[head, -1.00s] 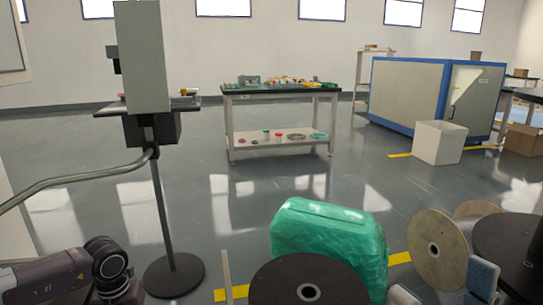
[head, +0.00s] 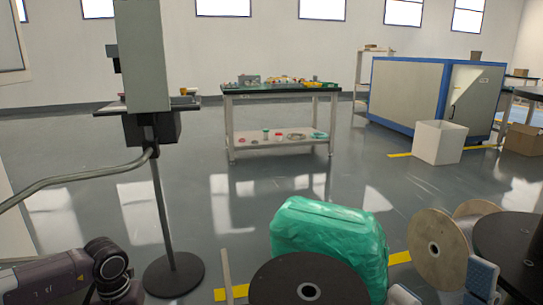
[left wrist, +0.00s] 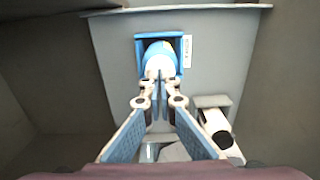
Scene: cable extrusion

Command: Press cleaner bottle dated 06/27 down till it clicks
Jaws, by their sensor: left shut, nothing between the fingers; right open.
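In the left wrist view a blue-and-white bottle (left wrist: 158,52) sits in a square blue-framed recess in a grey panel. A small white label (left wrist: 187,51) is beside the recess; its writing is too small to read. My left gripper (left wrist: 159,78) is shut and empty, its fingertips in front of the bottle and overlapping its lower part; I cannot tell whether they touch. In the head view my left arm shows at the lower left, but its fingers are hidden. My right gripper (head: 442,288) is open and empty at the lower right.
A white part with a black end (left wrist: 216,128) is right of my left fingers. In the head view are a grey column stand (head: 160,200), a green-wrapped bundle (head: 330,235), large reels (head: 438,248), a workbench (head: 282,91) and a white bin (head: 438,142). Mid-floor is clear.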

